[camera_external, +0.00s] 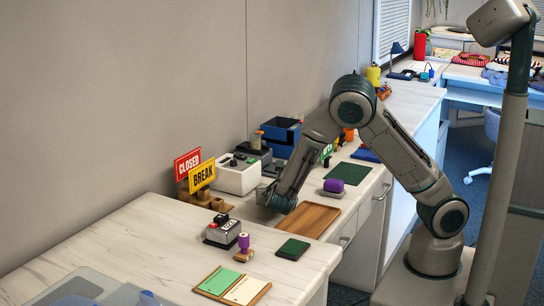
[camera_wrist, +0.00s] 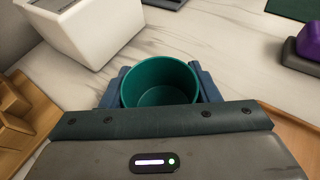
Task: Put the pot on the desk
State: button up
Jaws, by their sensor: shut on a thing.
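The pot (camera_wrist: 160,84) is a round, teal-green, open and empty vessel. In the wrist view it sits between the two fingers of my gripper (camera_wrist: 160,90), which is shut on it. In the external view my gripper (camera_external: 272,203) is low over the desk (camera_external: 130,243), between the white box and the wooden tray. The pot is hidden there behind my gripper. I cannot tell whether the pot's base touches the desk, a pale marble-patterned top along the wall.
The white box (camera_external: 238,177) stands close behind my gripper. The wooden tray (camera_external: 307,220) lies to its right, with a purple stamp (camera_external: 333,186) beyond. Wooden sign holders (camera_external: 208,200) and a black-and-grey device (camera_external: 222,233) are to the left.

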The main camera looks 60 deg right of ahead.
jog(key=shift+f, duration=0.2)
jog(key=o, duration=1)
jog(key=shift+r, duration=0.1)
